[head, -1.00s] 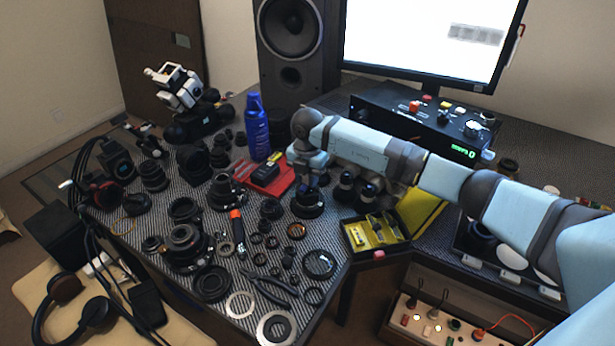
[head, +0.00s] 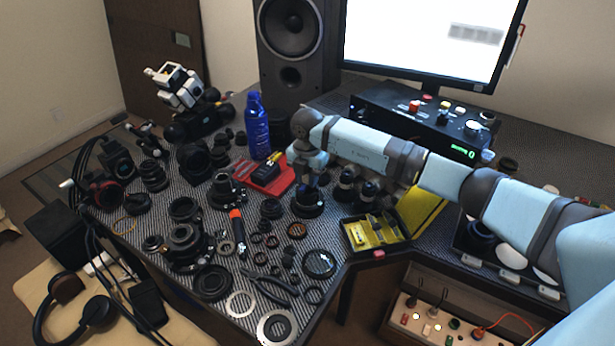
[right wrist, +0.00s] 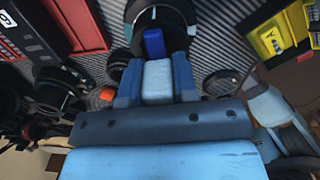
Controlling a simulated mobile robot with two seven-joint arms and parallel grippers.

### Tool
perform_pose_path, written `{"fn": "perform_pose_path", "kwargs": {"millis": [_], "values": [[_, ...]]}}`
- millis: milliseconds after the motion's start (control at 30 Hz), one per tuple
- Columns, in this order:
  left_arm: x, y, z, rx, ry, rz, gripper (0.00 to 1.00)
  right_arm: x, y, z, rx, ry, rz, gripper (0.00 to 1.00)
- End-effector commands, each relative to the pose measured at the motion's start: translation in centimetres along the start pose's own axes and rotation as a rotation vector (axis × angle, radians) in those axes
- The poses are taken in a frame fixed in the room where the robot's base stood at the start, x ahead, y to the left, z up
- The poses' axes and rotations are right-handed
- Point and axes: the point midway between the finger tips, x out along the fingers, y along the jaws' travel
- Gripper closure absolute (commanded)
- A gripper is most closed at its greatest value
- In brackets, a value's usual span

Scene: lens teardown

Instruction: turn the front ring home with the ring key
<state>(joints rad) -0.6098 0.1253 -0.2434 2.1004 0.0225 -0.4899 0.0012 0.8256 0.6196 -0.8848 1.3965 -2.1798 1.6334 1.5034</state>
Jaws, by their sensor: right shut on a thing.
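My right gripper (head: 308,186) points down over a dark round lens part (head: 308,206) standing on the table. In the right wrist view, the gripper (right wrist: 155,82) is shut with its fingers around a pale block, with a blue piece (right wrist: 154,42) just beyond. I take these to be the ring key, but its lower end is hidden. The blue piece reaches the dark round lens part (right wrist: 172,12), whose rim shows at the top edge. I cannot tell how the key sits in the front ring. My left gripper is not in view.
A red tray (head: 268,184) and a blue bottle (head: 256,128) stand left of the gripper. A yellow-lined box (head: 350,236) is to its right. Loose rings and lens parts crowd the table in front. A black control unit (head: 385,118) stands behind the arm.

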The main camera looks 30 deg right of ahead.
Motion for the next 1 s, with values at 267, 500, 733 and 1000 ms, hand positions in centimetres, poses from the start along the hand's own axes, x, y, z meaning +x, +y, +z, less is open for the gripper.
{"fn": "perform_pose_path", "kwargs": {"millis": [267,500,733,1000], "values": [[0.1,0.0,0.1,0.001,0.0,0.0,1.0,0.3,0.0,0.0,0.0,0.0,0.0,1.0],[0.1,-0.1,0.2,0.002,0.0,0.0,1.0,0.6,0.0,0.0,0.0,0.0,0.0,1.0],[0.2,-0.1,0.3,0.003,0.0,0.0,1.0,0.9,0.0,0.0,0.0,0.0,0.0,1.0],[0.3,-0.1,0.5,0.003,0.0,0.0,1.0,1.2,0.0,0.0,0.0,0.0,-0.001,1.0]]}}
